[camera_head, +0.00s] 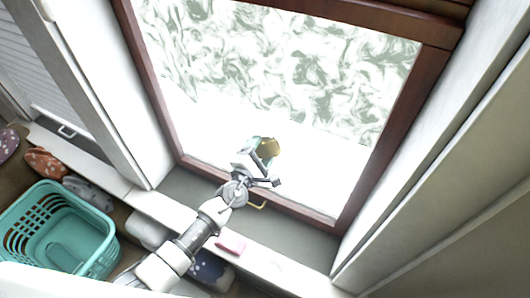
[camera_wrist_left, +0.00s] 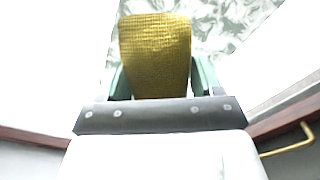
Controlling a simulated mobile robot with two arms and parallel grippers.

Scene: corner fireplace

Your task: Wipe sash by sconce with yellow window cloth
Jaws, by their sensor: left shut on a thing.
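The window sash (camera_head: 371,179) has a reddish-brown wooden frame around a bright pane (camera_head: 300,75) with swirling grey-green marks over its upper part. The lower part of the pane looks plain white. My left gripper (camera_head: 262,146) is in front of the lower pane, shut on the yellow cloth (camera_head: 270,147). In the left wrist view the cloth (camera_wrist_left: 156,55) is a textured yellow piece standing up between the green fingers (camera_wrist_left: 160,78). Whether the cloth touches the glass I cannot tell. No sconce shows. My right gripper is not in view.
A brass handle (camera_head: 258,205) is on the sash's lower rail, close to my left wrist. A teal basket (camera_head: 98,255) and several slippers (camera_head: 45,163) are at lower left. A pink item (camera_head: 232,246) lies on the ledge. White walls flank the window.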

